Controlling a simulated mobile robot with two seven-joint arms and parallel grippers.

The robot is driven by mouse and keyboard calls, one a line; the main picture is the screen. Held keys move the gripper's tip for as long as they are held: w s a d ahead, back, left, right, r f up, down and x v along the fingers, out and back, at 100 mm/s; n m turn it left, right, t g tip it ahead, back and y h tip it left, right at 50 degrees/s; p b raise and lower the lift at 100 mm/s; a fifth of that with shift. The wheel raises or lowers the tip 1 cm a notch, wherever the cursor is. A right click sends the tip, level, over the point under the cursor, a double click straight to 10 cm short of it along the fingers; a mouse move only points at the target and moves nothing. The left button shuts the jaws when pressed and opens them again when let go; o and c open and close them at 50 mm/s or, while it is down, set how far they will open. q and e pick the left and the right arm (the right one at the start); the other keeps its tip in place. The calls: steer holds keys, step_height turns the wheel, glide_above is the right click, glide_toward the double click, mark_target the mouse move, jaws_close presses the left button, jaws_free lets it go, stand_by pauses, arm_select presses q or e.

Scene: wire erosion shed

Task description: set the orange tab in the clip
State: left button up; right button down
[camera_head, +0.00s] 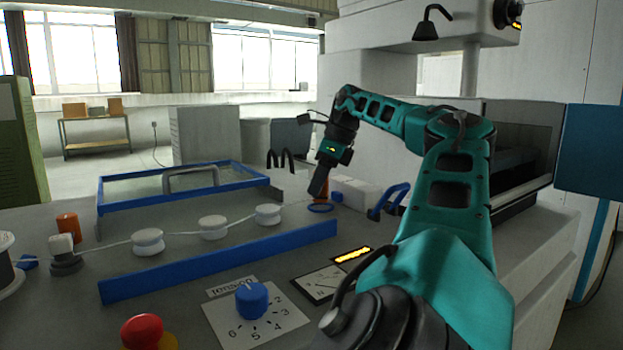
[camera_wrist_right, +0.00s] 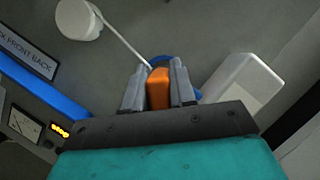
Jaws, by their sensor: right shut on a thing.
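The orange tab (camera_wrist_right: 158,90) is between the two fingers of my right gripper (camera_wrist_right: 159,85) in the wrist view, which is shut on it. In the head view the right gripper (camera_head: 318,188) points down, close above a blue ring-like part (camera_head: 321,208) on the grey worktop. This blue part also shows in the wrist view (camera_wrist_right: 161,60), partly hidden behind the tab and fingers. I cannot tell whether it is the clip, or whether the tab touches it. My left gripper is not in view.
A white thread runs over several white spools (camera_head: 213,227) towards the right gripper. A blue rail (camera_head: 220,262) lies in front of them. A white block (camera_wrist_right: 241,85) stands right of the gripper. A blue knob (camera_head: 251,300) and a red button (camera_head: 142,331) are at the front.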

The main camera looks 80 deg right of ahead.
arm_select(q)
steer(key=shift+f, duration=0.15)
arm_select(e)
steer(key=shift+f, duration=0.15)
arm_select(q)
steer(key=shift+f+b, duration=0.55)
steer(key=shift+b, duration=0.2)
arm_select(e)
steer(key=shift+f, duration=0.6)
steer(key=c, duration=0.8)
jaws_free()
steer(key=shift+c, duration=0.2)
arm_select(q)
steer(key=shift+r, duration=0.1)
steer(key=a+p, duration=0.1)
steer(key=p, duration=0.1)
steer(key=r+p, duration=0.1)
steer(key=p, duration=0.2)
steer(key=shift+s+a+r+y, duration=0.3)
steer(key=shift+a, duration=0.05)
arm_select(e)
steer(key=v, duration=1.3)
